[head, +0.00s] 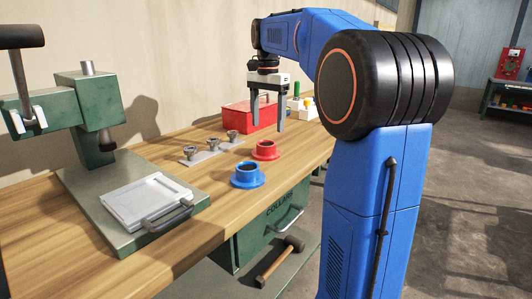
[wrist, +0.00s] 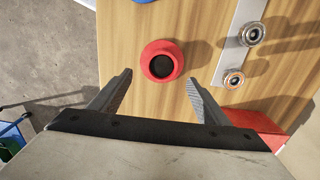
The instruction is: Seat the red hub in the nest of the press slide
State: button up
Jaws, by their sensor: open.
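The red hub (head: 265,150) stands upright on the wooden bench, flange down, between the blue hub (head: 247,175) and the red toolbox. In the wrist view the red hub (wrist: 162,61) lies just beyond the fingertips, roughly centred between them. My gripper (head: 268,115) is open and empty, pointing down above the bench near the red hub; its fingers also show in the wrist view (wrist: 160,80). The press slide (head: 150,199) is a pale tray with a handle on the green press base at the left. Its nest cannot be made out clearly.
A grey strip with several metal parts (head: 210,148) lies behind the hubs. A red toolbox (head: 249,116) stands behind my gripper. The green press (head: 90,115) rises at the left. A drawer (head: 275,225) marked COLLARS and a mallet (head: 282,259) are below. Bench between blue hub and press is clear.

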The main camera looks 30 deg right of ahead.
aim_at(266, 145)
jog(key=shift+w+a+f, duration=0.1)
jog(key=shift+f, duration=1.55)
jog(key=shift+a+f, duration=0.1)
jog(key=shift+f, duration=1.55)
grip_shut()
